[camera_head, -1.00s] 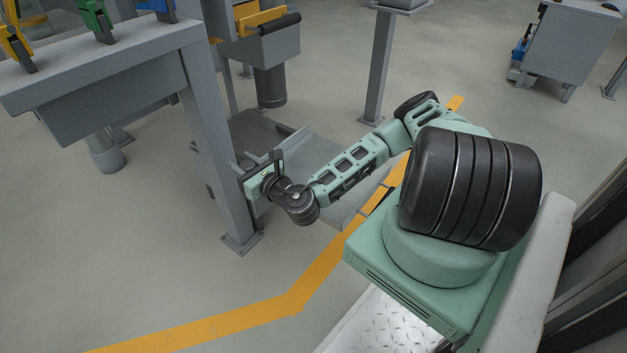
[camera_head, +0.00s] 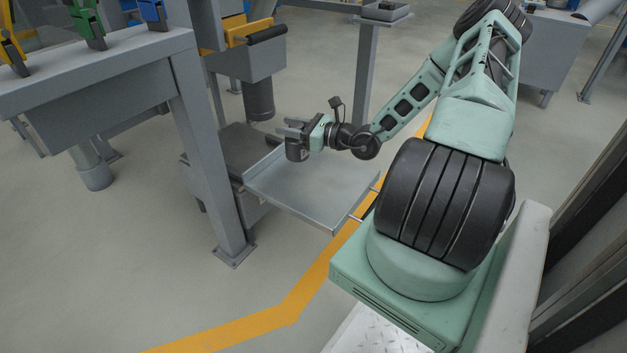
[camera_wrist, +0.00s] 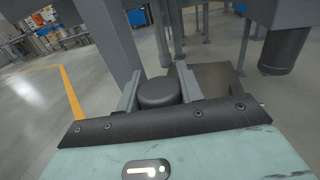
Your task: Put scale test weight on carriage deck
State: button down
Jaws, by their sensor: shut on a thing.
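The scale test weight is a short dark cylinder (camera_head: 296,150) between the fingers of my gripper (camera_head: 291,130). It also shows in the wrist view (camera_wrist: 159,92), with a grey finger on each side. My gripper is shut on it and reaches out level to the left. The carriage deck is a flat grey tray (camera_head: 318,195) with low raised edges. In the head view the weight overlaps the tray's far left part and seems held above it; the exact gap is hard to tell. The visible tray surface is bare.
A grey post (camera_head: 207,150) carrying a bench with coloured clamps stands left of the tray. A grey hopper unit with a dark spout (camera_head: 259,99) hangs behind it. A pedestal (camera_head: 366,75) stands farther back. A yellow floor line runs past the tray's right side.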

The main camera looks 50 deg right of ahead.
aim_at(308, 153)
jog(key=s+d, duration=0.1)
jog(key=s+d+r, duration=0.1)
jog(key=d, duration=0.1)
jog(key=shift+d, duration=0.15)
jog(key=shift+s+d+f, duration=0.15)
jog(key=shift+s+f, duration=0.05)
jog(key=shift+y, duration=0.3)
jog(key=shift+f+b, duration=3)
jog(key=shift+f, duration=1.8)
jog(key=shift+f, duration=0.15)
jog(key=c, duration=0.9)
grip_release()
jog(key=shift+s+f, duration=0.1)
jog(key=shift+f, duration=0.05)
